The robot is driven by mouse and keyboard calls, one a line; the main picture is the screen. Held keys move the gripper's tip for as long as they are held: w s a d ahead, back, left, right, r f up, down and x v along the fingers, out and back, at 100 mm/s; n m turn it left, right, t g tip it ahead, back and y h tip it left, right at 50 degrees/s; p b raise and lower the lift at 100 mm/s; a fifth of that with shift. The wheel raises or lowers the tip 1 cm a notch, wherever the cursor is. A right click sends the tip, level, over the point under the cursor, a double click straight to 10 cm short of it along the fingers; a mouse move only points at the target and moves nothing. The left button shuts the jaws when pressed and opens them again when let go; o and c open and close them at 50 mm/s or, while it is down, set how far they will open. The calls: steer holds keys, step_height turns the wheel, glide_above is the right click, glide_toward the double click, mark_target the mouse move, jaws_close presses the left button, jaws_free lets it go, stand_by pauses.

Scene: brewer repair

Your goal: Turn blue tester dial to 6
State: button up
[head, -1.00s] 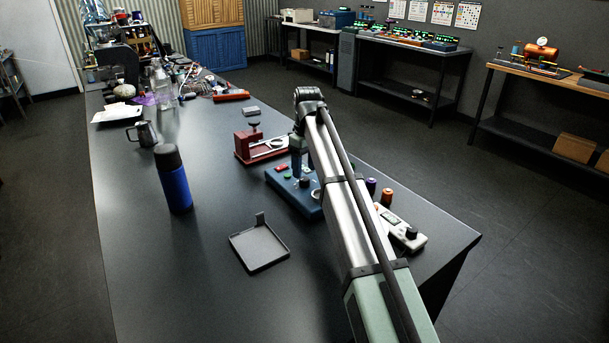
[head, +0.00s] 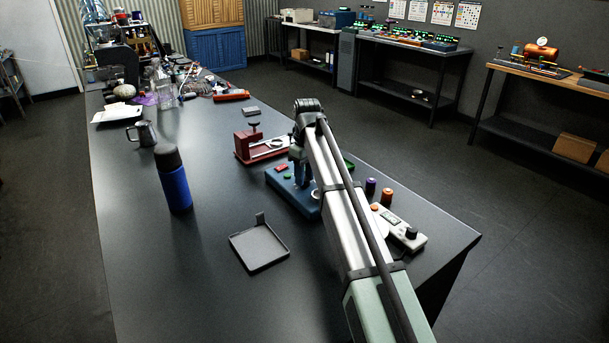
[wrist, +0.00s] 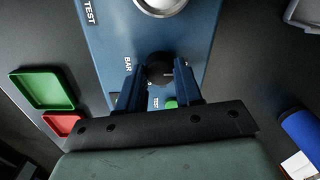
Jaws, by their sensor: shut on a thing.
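The blue tester (head: 290,196) lies on the dark bench, mostly behind my arm in the head view. The wrist view shows its blue face (wrist: 111,48) with "TEST" and "BAR" lettering. My gripper (wrist: 160,78) points down at it, its two dark fingers shut on either side of a round black dial (wrist: 159,68). A light pointer mark shows on the dial, pointing right in the wrist view. The dial's numbers are too small or hidden to read. A green button (wrist: 171,103) sits between the fingers, close to the palm.
A red press (head: 249,145) stands behind the tester. A white scale-like device (head: 402,230) and small coloured spools (head: 371,186) are to its right. A blue bottle (head: 174,182) and grey tray (head: 259,247) are left.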

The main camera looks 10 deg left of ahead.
steer(key=c, duration=0.4)
steer(key=shift+c, duration=0.2)
steer(key=shift+m, duration=0.3)
steer(key=m, duration=0.3)
steer(key=shift+m, duration=2)
steer(key=o, duration=1)
steer(key=shift+d, duration=0.1)
steer(key=shift+o, duration=0.2)
